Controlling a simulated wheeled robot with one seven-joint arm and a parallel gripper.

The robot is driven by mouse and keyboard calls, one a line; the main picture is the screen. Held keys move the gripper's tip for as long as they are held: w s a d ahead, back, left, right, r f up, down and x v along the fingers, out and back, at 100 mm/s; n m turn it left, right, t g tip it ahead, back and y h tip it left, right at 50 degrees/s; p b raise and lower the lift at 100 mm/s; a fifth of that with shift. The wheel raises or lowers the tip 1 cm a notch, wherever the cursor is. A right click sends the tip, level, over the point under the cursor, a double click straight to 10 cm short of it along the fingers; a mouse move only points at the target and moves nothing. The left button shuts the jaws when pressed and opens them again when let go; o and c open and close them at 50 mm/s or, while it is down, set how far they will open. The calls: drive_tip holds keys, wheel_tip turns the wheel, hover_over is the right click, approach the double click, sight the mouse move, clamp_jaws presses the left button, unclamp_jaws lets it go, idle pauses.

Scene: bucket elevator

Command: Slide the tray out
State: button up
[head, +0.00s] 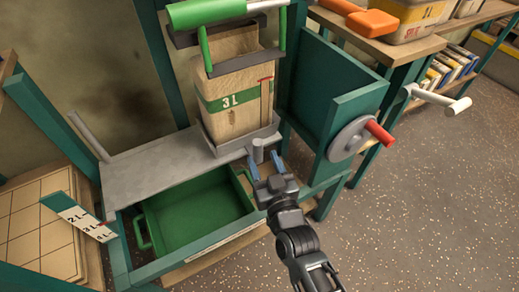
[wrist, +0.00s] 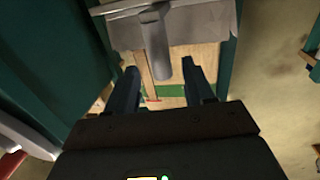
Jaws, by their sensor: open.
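The green tray (head: 195,212) sits low in the teal frame, under the grey metal plate (head: 150,170), which hides its back part. It looks empty and has a loop handle (head: 142,232) on its left side. My gripper (head: 264,162) is open, above and to the right of the tray, apart from it. A short grey post (head: 258,150) stands at the plate's right end by my fingertips. In the wrist view the post (wrist: 157,50) shows between my gripper's (wrist: 164,76) two fingers; I cannot tell whether they touch it.
A wooden bucket (head: 238,100) marked 3 L stands above the plate under a green bar. A crank wheel with a red handle (head: 379,131) sticks out at right. A volume scale (head: 80,217) stands at left. The speckled floor (head: 430,210) at right is clear.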

sight(259, 153)
drive_tip(key=shift+b+x, duration=0.6)
drive_tip(key=shift+x, duration=2.05)
drive_tip(key=shift+c, duration=0.3)
clamp_jaws()
